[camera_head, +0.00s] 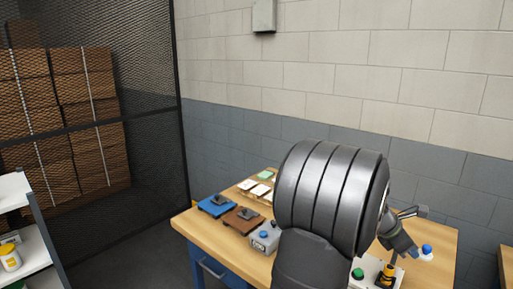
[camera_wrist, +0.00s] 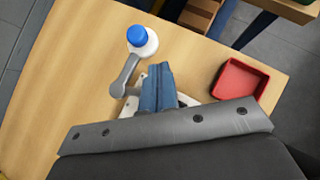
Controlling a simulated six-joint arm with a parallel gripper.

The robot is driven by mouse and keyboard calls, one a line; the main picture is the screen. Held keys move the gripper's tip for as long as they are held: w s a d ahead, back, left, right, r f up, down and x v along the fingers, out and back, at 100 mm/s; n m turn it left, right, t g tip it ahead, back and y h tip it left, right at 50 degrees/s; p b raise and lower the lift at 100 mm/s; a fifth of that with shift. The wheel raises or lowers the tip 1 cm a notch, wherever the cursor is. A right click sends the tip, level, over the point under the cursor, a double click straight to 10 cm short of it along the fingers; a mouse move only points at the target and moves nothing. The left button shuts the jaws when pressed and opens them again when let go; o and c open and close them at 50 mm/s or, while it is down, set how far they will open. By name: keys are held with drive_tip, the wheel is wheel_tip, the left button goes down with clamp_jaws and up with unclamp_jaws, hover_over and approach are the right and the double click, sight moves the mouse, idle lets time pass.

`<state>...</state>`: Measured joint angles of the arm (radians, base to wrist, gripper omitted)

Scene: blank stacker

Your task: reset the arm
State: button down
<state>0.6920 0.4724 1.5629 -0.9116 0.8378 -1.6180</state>
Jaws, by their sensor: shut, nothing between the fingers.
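My gripper (camera_wrist: 157,88) shows in the wrist view with its blue-grey fingers together and nothing between them. It is above the wooden table (camera_wrist: 85,65), close to a grey lever or handle (camera_wrist: 124,80) and a white base that it partly hides. In the head view my dark arm covers much of the table, and the gripper end is at the right, by the wall side.
A red tray (camera_wrist: 240,80) lies at the table edge. In the head view, a blue device (camera_head: 215,206), a brown device (camera_head: 243,219) and a grey box with a teal button (camera_head: 264,237) stand on the left part. A mesh fence (camera_head: 125,100) and brick wall (camera_head: 330,75) stand behind.

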drive_tip(key=shift+m+g, duration=0.4)
drive_tip(key=shift+m, duration=0.1)
drive_tip(key=a, duration=0.3)
drive_tip(key=w+a, duration=0.1)
drive_tip(key=shift+w+a+r, duration=0.1)
drive_tip(key=shift+a+r, duration=0.15)
drive_tip(key=shift+a, duration=0.15)
drive_tip(key=s+v, duration=0.1)
drive_tip(key=v, duration=0.6)
drive_tip(key=shift+w, duration=0.45)
